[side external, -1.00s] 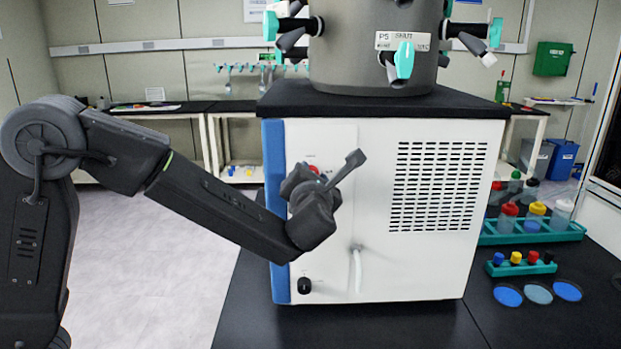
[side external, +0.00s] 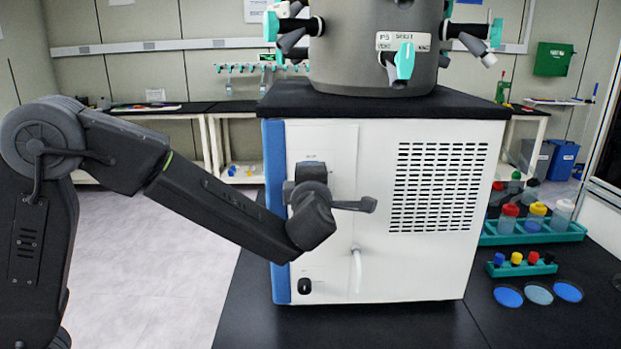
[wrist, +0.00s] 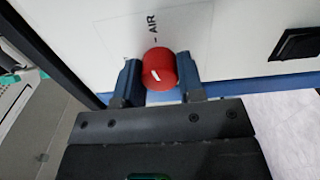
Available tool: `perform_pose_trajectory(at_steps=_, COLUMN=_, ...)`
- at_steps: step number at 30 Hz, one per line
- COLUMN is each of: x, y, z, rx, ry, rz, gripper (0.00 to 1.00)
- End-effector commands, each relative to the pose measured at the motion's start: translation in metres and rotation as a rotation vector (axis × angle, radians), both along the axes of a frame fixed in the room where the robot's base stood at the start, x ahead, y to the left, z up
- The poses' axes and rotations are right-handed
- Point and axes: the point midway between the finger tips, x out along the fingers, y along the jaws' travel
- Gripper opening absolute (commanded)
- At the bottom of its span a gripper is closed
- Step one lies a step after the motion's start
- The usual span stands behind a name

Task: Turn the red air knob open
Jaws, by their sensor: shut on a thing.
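The red air knob (wrist: 161,68) sits on the white front panel below the printed word AIR in the wrist view. A white mark on its face is tilted relative to the line by the label. My gripper (wrist: 161,80) is shut on the knob, with one finger on each side of it. In the side external view my gripper (side external: 312,180) is at the upper left of the freeze dryer's front (side external: 330,260), and my wrist hides the knob there.
A black switch (side external: 304,286) and a pale drain tube (side external: 356,270) are lower on the panel. A vent grille (side external: 437,187) is to the right. A teal rack (side external: 530,235) with bottles stands at the far right. The chamber with teal-handled valves (side external: 404,60) is on top.

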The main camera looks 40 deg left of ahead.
Motion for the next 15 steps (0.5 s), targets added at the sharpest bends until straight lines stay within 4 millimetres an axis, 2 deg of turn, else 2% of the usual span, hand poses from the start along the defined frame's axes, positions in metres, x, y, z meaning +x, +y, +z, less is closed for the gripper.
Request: perform_pose_trajectory(at_steps=15, x=0.0004, y=-0.0006, z=0.0007, rx=0.156, ry=0.155, rz=-0.002, gripper=0.12)
